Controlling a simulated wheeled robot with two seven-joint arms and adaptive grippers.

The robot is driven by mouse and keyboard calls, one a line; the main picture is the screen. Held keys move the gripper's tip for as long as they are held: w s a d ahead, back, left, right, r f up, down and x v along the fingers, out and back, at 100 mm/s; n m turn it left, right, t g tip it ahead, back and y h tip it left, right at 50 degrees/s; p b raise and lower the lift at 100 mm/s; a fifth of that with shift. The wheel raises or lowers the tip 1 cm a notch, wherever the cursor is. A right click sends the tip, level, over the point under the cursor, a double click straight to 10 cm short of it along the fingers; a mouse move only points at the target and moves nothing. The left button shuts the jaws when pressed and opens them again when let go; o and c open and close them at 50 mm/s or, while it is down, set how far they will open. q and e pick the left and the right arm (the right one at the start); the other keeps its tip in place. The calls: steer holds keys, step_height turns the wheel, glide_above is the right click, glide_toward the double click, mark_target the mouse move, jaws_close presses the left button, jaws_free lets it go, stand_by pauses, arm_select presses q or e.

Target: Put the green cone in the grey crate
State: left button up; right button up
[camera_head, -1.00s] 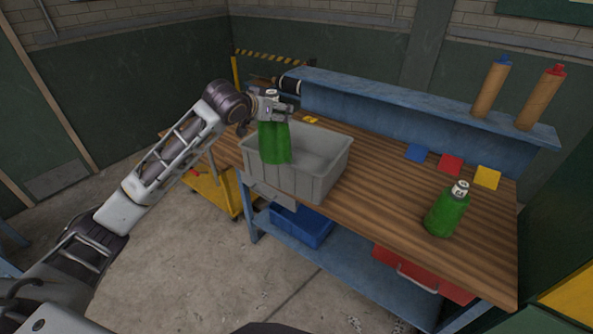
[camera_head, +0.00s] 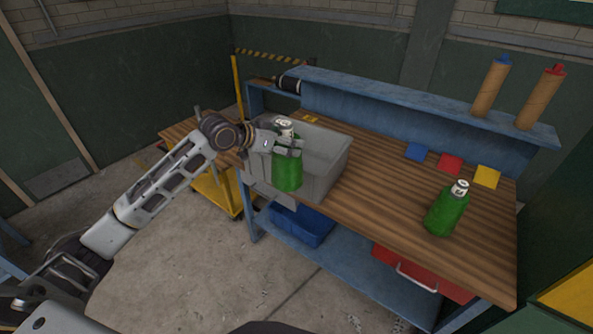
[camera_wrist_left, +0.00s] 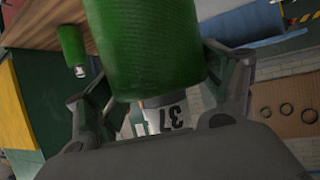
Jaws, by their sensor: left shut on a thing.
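My left gripper (camera_head: 287,146) is shut on a green cone (camera_head: 288,174), a bottle-like shape with a white top. It hangs upright, low in front of the near wall of the grey crate (camera_head: 326,170), hiding part of it. I cannot tell whether it touches the crate. The wrist view shows the held cone (camera_wrist_left: 145,50) between the fingers, with "37" on its white neck. A second green cone (camera_head: 446,212) with a white top stands on the bench at the right, and also shows in the wrist view (camera_wrist_left: 73,48). My right gripper is not in view.
The crate sits at the left end of the wooden bench (camera_head: 385,185). Blue, red and yellow squares (camera_head: 450,163) lie along the back. A blue shelf (camera_head: 400,115) holds two brown tubes (camera_head: 490,88). A yellow cart (camera_head: 215,190) stands left. The bench middle is clear.

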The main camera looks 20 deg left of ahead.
mark_target(293, 168)
arm_select(q)
steer(key=shift+s+d+m+g+h, duration=0.5)
steer(key=shift+s+d+m+h, duration=0.2)
steer(key=shift+s+d+m, duration=0.15)
steer(key=shift+s+d+r+m+g+h, duration=0.15)
steer(key=shift+s+d+m+g+h, duration=0.65)
steer(key=shift+s+m, duration=0.15)
steer(key=shift+s+m+g, duration=0.15)
steer(key=shift+m+g, duration=0.15)
steer(key=shift+m, duration=0.1)
steer(key=shift+m+g+h, duration=0.4)
steer(key=shift+h, duration=0.1)
